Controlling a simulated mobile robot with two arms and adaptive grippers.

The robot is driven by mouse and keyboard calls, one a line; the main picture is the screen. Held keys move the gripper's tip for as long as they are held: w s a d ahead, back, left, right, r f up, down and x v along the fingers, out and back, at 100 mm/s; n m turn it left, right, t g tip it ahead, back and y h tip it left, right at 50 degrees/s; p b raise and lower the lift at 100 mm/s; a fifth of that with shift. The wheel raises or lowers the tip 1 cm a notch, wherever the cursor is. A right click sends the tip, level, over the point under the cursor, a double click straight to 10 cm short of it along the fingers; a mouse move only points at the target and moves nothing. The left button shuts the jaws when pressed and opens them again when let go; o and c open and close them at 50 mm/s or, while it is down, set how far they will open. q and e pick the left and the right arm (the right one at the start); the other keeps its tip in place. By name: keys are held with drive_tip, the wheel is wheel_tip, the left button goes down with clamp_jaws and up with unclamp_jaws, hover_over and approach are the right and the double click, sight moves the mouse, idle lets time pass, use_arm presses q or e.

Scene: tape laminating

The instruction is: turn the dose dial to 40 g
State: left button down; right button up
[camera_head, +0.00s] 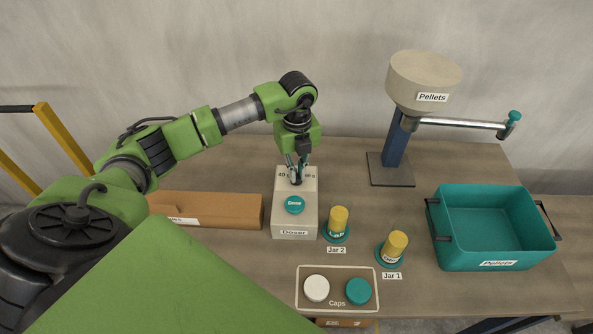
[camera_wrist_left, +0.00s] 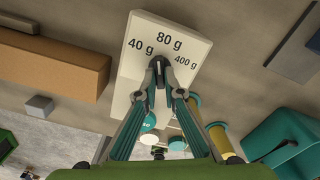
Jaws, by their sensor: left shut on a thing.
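The doser (camera_head: 282,222) is a pale box on the table with a teal Dose button (camera_head: 294,205) on its top. The doser top in the left wrist view (camera_wrist_left: 135,60) carries the marks 40 g, 80 g and 400 g around a small dark dose dial (camera_wrist_left: 158,63). My left gripper (camera_head: 297,174) points down over the far end of the doser. In the left wrist view its fingertips (camera_wrist_left: 160,78) are shut on the dial. The fingers partly hide the dial, and I cannot tell which mark it points to. My right gripper is out of view.
Jar 2 (camera_head: 338,218) and Jar 1 (camera_head: 396,246) stand right of the doser. A caps tray (camera_head: 338,303) lies in front. A brown box (camera_head: 225,210) is at left, a teal pellets bin (camera_head: 475,258) at right. A pellet hopper (camera_head: 424,78) stands behind.

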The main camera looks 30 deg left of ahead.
use_arm(q)
drive_tip(key=n, duration=0.3)
drive_tip(key=shift+w+r+n, duration=0.15)
drive_tip(key=shift+n, duration=0.25)
drive_tip(key=shift+w+n+p, duration=0.1)
drive_tip(key=shift+n+p, duration=0.5)
drive_tip(key=shift+n, duration=1.1)
drive_tip(key=c, duration=2.2)
unclamp_jaws()
drive_tip(key=shift+o, duration=0.2)
wheel_tip(320, 180, up, 12)
